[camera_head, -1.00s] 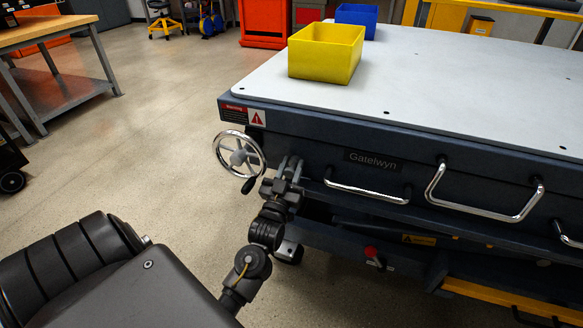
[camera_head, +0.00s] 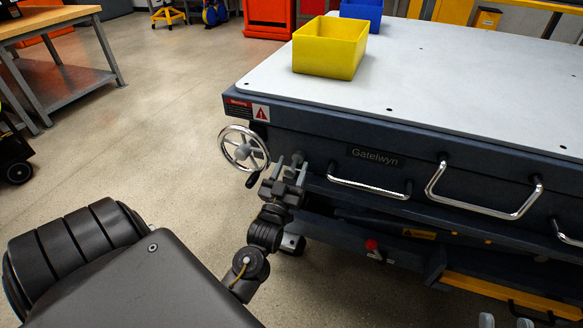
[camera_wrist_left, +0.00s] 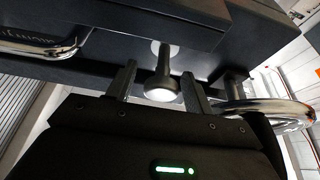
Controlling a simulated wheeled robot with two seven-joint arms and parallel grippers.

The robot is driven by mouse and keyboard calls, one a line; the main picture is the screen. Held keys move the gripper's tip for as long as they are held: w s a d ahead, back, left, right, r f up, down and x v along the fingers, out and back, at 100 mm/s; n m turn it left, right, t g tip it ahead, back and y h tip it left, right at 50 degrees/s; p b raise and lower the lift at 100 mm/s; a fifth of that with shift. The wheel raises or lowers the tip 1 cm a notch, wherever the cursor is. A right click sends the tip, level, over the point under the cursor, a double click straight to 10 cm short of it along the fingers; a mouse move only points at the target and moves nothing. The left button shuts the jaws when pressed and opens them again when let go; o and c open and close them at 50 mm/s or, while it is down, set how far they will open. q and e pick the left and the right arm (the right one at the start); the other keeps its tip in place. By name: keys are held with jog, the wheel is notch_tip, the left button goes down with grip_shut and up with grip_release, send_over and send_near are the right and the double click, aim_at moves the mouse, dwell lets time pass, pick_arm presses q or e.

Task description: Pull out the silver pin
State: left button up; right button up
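In the left wrist view, a round pin (camera_wrist_left: 163,84) with a dark body and a bright silver end hangs from the underside of the dark table frame. My left gripper (camera_wrist_left: 157,86) has one finger on each side of the pin, with a gap at both sides, so it is open around it. In the head view my left gripper (camera_head: 288,166) is at the table's front left corner, beside the handwheel; the pin is not clear there. Two pale tips that look like my right gripper (camera_head: 506,321) show apart at the bottom edge.
The lift table (camera_head: 430,100) carries a yellow bin (camera_head: 330,50) and a blue bin (camera_head: 362,12). A chrome handwheel (camera_head: 243,148) is close to the left of my left gripper. Chrome handles (camera_head: 370,187) line the table's front.

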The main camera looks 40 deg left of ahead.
pick_arm(q)
jog(key=v, duration=1)
jog(key=shift+s+f+p, duration=0.25)
jog(key=shift+s+p, duration=0.05)
jog(key=shift+p, duration=0.1)
pick_arm(e)
jog(key=shift+a+f+g+h, duration=0.3)
jog(key=shift+a+f+g, duration=0.2)
jog(key=shift+f+g, duration=0.3)
pick_arm(q)
jog(key=shift+d, duration=0.1)
pick_arm(e)
jog(key=shift+w+r, duration=0.1)
jog(key=shift+r, duration=0.15)
